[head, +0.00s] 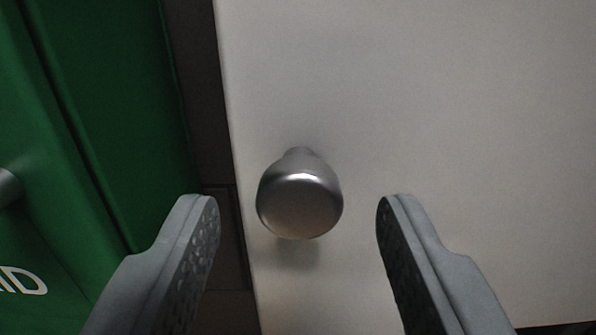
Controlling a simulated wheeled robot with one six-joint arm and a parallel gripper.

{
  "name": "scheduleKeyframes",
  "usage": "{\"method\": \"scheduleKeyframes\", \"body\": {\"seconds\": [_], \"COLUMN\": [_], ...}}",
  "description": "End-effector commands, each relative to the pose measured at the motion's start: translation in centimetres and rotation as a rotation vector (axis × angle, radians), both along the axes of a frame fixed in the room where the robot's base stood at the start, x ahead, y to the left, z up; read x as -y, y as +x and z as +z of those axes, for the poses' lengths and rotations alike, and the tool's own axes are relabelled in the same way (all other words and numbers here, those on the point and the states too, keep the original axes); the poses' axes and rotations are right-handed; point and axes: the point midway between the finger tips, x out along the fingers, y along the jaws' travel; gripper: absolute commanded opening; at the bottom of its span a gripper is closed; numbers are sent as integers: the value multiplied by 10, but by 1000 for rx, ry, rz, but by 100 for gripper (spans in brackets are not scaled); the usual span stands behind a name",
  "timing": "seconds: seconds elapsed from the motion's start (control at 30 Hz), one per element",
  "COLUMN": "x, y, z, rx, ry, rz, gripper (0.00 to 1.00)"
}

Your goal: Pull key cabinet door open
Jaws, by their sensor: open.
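A pale grey cabinet door (450,120) fills the middle and right of the head view. I cannot tell from this view whether it is the key cabinet's, as no label shows on it. A round metal knob (299,205) sticks out near the door's left edge. My gripper (297,205) is open, with one finger to the left of the knob and one to the right. Clear gaps show between the knob and both fingers, and nothing is held. The door's hinges are out of view.
A green cabinet (90,130) stands at the left, with white letters partly showing at its lower left and a metal knob (8,187) cut off by the picture edge. A dark gap (197,90) separates it from the pale door.

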Motion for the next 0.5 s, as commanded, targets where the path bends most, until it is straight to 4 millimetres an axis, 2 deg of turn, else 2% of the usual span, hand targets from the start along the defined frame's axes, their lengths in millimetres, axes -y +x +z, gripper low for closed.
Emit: {"method": "scheduleKeyframes", "body": {"seconds": [0.17, 0.43, 0.5], "x": [1, 1, 1], "y": [8, 9, 9], "z": [-1, 0, 0], "rx": [-1, 0, 0], "ry": [0, 0, 0], "rz": [-1, -1, -1], "gripper": [49, 49, 37]}}
